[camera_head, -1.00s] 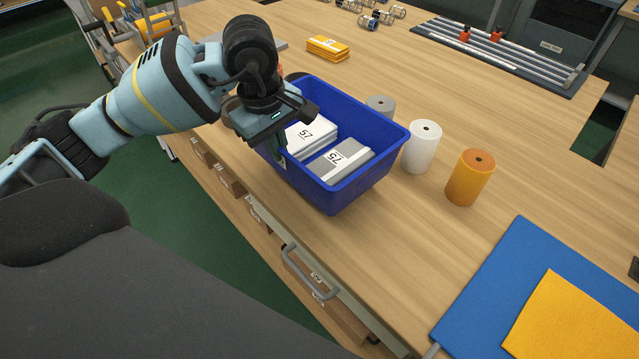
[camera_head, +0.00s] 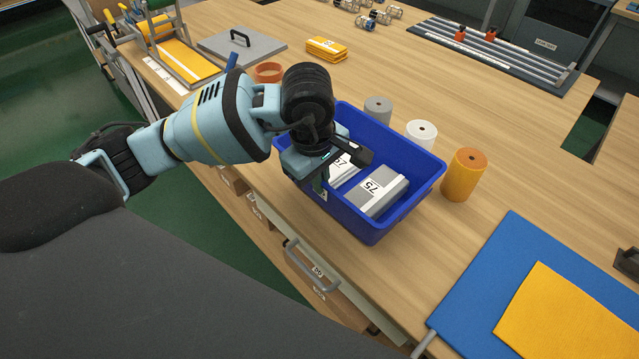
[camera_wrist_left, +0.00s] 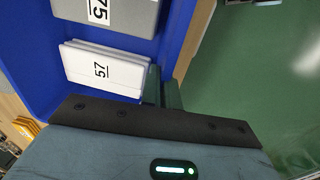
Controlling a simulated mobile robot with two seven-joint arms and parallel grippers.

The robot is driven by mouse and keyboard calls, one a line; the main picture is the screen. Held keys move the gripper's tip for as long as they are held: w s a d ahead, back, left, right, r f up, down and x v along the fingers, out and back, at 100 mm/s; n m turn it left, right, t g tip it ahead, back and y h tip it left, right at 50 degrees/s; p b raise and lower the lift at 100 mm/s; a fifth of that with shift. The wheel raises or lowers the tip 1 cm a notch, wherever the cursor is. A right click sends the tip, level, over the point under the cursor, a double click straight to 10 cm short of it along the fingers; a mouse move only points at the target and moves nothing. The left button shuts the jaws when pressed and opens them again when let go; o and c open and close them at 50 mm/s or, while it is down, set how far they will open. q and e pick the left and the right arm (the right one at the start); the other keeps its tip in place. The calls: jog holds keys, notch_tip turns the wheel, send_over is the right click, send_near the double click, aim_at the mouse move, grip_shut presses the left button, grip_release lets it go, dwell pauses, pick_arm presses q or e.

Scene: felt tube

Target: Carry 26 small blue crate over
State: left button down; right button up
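The small blue crate (camera_head: 385,225) is at the near edge of the wooden table in the head view. It also fills the left of the left wrist view (camera_wrist_left: 185,45). Inside lie a grey stack labelled 75 (camera_head: 383,191) and a white stack labelled 57 (camera_wrist_left: 100,68), which my gripper partly hides in the head view. My left gripper (camera_head: 323,190) is shut on the crate's near-left wall, with a finger on either side of it. I cannot tell whether the crate's bottom touches the table. No number 26 shows on it. My right gripper is not in view.
White (camera_head: 421,136), grey (camera_head: 378,109) and orange (camera_head: 464,174) rolls stand close behind and right of the crate. A blue mat (camera_head: 480,270) with a yellow sheet (camera_head: 555,315) lies at front right. Bare table lies between crate and mat.

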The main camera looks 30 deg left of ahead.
pick_arm(q)
jog(key=shift+w+f, duration=0.15)
jog(key=shift+f, duration=0.65)
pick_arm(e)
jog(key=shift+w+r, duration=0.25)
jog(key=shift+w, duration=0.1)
pick_arm(q)
jog(key=shift+f, duration=0.1)
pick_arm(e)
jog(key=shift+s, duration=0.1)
pick_arm(q)
jog(key=c, duration=2.1)
grip_release()
jog(key=shift+f, duration=0.2)
jog(key=o, duration=0.5)
jog(key=shift+c, duration=0.2)
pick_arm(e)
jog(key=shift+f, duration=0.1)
pick_arm(q)
jog(key=shift+r, duration=0.25)
notch_tip(320, 180, up, 12)
jog(key=s, duration=0.1)
jog(key=shift+s+a, duration=0.25)
jog(key=shift+s, duration=0.1)
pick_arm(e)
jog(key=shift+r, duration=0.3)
pick_arm(q)
jog(key=shift+s+f, duration=0.1)
jog(key=shift+f, duration=0.1)
